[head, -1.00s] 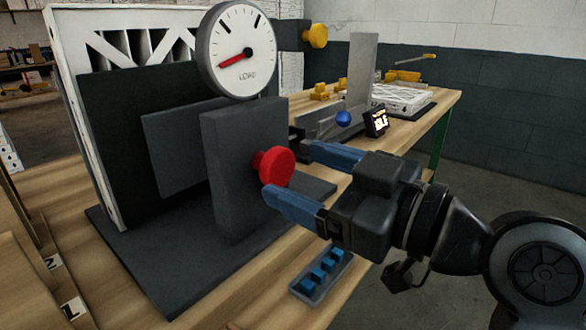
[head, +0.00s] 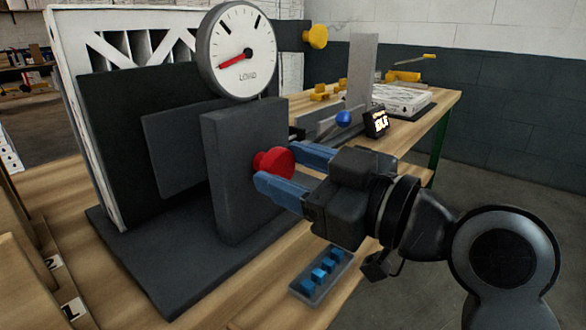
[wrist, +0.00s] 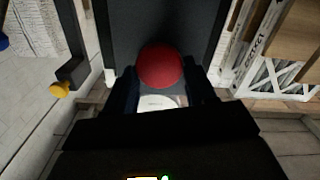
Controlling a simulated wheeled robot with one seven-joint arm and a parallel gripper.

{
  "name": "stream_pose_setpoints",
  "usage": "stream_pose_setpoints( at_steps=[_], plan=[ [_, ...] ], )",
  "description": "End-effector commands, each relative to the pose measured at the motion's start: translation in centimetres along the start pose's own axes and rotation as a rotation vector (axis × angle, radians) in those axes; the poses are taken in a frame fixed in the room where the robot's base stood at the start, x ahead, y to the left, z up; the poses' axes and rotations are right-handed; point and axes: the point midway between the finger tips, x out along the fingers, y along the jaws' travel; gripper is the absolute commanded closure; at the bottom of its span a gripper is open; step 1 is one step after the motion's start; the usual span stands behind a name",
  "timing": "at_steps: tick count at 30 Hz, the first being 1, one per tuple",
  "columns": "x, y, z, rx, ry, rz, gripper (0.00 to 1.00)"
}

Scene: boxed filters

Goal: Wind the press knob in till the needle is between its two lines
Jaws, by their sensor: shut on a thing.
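The red press knob (head: 276,162) sticks out of the dark upright block (head: 245,190) of the press. My gripper (head: 282,170) has its two blue fingers on either side of the knob and is shut on it. In the wrist view the knob (wrist: 160,68) lies between the fingertips. The round white load gauge (head: 237,50) stands above the block. Its red needle (head: 234,61) points to the lower left, and two black lines are near the top of the dial. The needle is outside the two lines. A white-framed filter (head: 75,120) stands behind the press plate.
A yellow knob (head: 318,36) sticks out behind the gauge. A tray with blue pieces (head: 322,276) lies at the table's front edge. A blue ball (head: 344,118), a small display (head: 377,122) and a flat filter (head: 402,98) are farther right.

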Motion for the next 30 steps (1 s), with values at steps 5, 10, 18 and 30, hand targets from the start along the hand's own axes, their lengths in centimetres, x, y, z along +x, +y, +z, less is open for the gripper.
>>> stream_pose_setpoints(
  at_steps=[5, 10, 18, 30],
  plan=[
    [-0.01, -0.01, 0.01, 0.001, 0.000, 0.000, 0.75],
    [-0.02, 0.04, -0.05, 0.020, -0.001, 0.000, 0.75],
    [-0.01, 0.11, -0.18, 0.152, -0.003, -0.001, 0.75],
    [-0.05, 0.34, -0.19, 0.503, -0.004, 0.000, 0.75]
  ],
)
